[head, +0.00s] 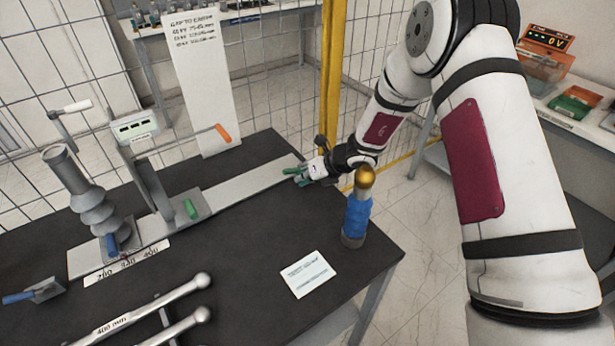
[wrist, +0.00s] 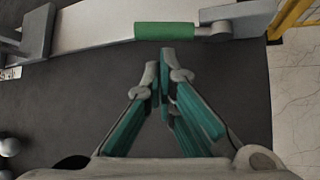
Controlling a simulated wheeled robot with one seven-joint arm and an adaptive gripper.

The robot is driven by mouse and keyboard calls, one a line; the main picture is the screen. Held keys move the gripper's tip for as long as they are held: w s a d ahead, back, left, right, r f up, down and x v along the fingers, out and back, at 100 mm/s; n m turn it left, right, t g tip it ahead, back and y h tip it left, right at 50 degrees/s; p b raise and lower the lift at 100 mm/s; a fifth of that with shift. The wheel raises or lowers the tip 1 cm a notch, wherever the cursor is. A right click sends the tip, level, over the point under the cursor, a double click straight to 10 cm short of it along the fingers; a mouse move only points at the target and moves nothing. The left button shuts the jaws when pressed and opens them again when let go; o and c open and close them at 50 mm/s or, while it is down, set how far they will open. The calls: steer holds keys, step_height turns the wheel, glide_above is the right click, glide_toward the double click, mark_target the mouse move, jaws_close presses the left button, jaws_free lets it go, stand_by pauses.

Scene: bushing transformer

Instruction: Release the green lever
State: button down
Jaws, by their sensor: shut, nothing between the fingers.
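A green lever (wrist: 165,31) lies along the near edge of the grey rail in the wrist view, with a metal pivot at its right end. In the head view this green lever (head: 292,170) shows at the right end of the rail, just left of my gripper (head: 308,173). In the wrist view my gripper (wrist: 160,58) is shut and empty, its teal-padded fingertips just below the lever's middle. I cannot tell whether they touch it.
The grey rail (head: 245,184) runs across the dark table (head: 235,255). A blue bushing with a gold top (head: 357,215) stands right of centre, close to my arm. A white card (head: 308,274) lies in front. An orange-handled lever (head: 222,132) and a ribbed grey insulator (head: 95,205) are at left.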

steer(key=shift+b+x, duration=0.65)
steer(key=shift+x, duration=1.25)
